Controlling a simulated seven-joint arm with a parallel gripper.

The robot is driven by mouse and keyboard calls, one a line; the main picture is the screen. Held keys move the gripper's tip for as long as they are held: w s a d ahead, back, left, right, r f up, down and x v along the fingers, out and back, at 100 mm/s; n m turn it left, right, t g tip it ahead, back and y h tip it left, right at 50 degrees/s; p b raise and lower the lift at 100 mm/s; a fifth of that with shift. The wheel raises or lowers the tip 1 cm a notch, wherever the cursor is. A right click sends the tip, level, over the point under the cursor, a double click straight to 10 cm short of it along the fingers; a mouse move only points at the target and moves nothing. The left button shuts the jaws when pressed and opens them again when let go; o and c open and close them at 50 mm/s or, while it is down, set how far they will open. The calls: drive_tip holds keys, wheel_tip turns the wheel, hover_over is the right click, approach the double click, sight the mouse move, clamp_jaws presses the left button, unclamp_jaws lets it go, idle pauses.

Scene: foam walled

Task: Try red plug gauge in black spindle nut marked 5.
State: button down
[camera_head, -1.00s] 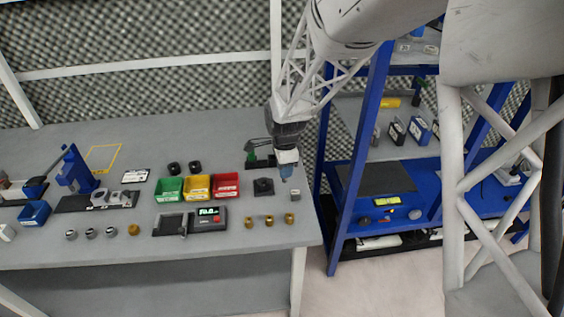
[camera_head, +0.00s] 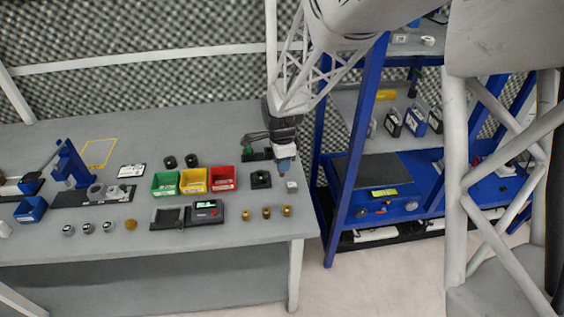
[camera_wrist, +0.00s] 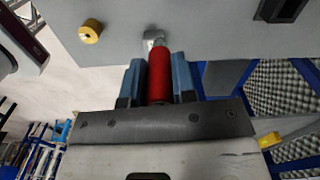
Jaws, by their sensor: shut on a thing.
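Two black nut-like rings (camera_head: 170,162) (camera_head: 191,160) stand behind the coloured bins. No marking 5 is readable, so I cannot tell which is the named nut.
A black square block with an opening (camera_head: 260,180) stands left of the gripper. Several brass pieces (camera_head: 266,213) line the front edge. Green, yellow and red bins (camera_head: 194,181), a display device (camera_head: 206,211) and a blue press (camera_head: 72,165) are farther left. A blue shelf rack (camera_head: 345,160) stands right.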

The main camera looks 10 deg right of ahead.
drive_tip(key=shift+r, duration=0.15)
drive_tip(key=shift+r, duration=4.3)
drive_tip(key=shift+w+a, duration=0.1)
drive_tip(key=w+a+f, duration=0.3)
drive_tip(key=a+f, duration=0.1)
drive_tip(key=a, duration=0.2)
drive_tip(key=shift+w+a, duration=0.15)
drive_tip(key=shift+w, duration=0.2)
drive_tip(key=shift+f, duration=0.2)
drive_tip(key=shift+f, duration=2.75)
drive_tip(key=shift+f, duration=0.6)
